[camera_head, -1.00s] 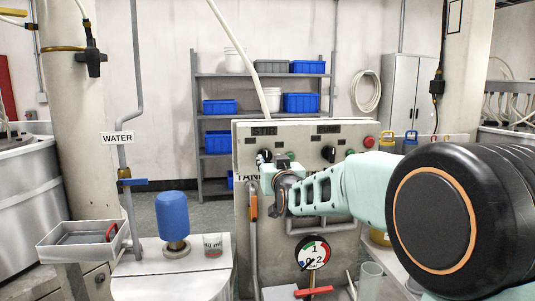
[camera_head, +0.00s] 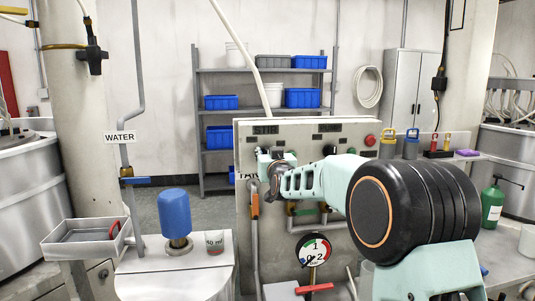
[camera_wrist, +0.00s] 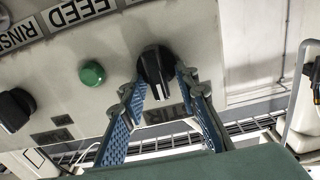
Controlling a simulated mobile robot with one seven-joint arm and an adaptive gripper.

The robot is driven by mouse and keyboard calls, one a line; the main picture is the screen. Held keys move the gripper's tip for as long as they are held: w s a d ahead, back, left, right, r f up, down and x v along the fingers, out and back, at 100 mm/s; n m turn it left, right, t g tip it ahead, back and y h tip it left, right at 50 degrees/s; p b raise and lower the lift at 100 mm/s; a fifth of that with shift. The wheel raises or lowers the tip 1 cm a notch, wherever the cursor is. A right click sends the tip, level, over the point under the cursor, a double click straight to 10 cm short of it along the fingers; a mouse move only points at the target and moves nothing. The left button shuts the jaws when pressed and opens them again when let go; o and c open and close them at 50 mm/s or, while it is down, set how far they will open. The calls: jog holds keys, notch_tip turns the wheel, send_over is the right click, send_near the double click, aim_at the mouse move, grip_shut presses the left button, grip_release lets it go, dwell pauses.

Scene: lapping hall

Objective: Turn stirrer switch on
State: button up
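The grey control panel (camera_head: 300,212) stands in front of me with a row of black knobs and label plates. The stirrer switch is a black knob (camera_wrist: 154,68) under a label plate (camera_head: 265,130) that reads STIR. In the head view my gripper covers most of it. My gripper (camera_head: 268,162) is at the panel's upper left. In the wrist view, which is upside down, its two blue fingers (camera_wrist: 162,84) stand on either side of the knob's near end. The fingers are apart; whether they touch the knob I cannot tell. A green button (camera_wrist: 92,73) sits beside the knob.
Another black knob (camera_wrist: 15,110) and a red button (camera_head: 370,140) are on the panel. A pressure gauge (camera_head: 313,249) and pipes are below. A blue-capped post (camera_head: 174,213) and a tray (camera_head: 86,233) stand at left. Bottles stand at right.

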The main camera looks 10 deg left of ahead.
grip_shut()
jog(key=shift+f+m+b, duration=0.1)
jog(key=shift+m+b, duration=0.2)
jog(key=shift+b, duration=0.2)
jog(key=shift+d+f+m+b, duration=0.15)
jog(key=shift+m+b, duration=0.35)
jog(key=shift+b, duration=0.3)
jog(key=m+b, duration=0.3)
jog(key=b, duration=0.1)
jog(key=shift+w+d, duration=0.1)
jog(key=shift+d, duration=0.05)
jog(key=shift+d+f+m+b, duration=0.15)
jog(key=shift+m+b, duration=1.05)
jog(key=shift+m, duration=0.6)
jog(key=shift+d+m+b, duration=0.1)
jog(key=shift+m+b, duration=1.05)
jog(key=shift+m, duration=0.65)
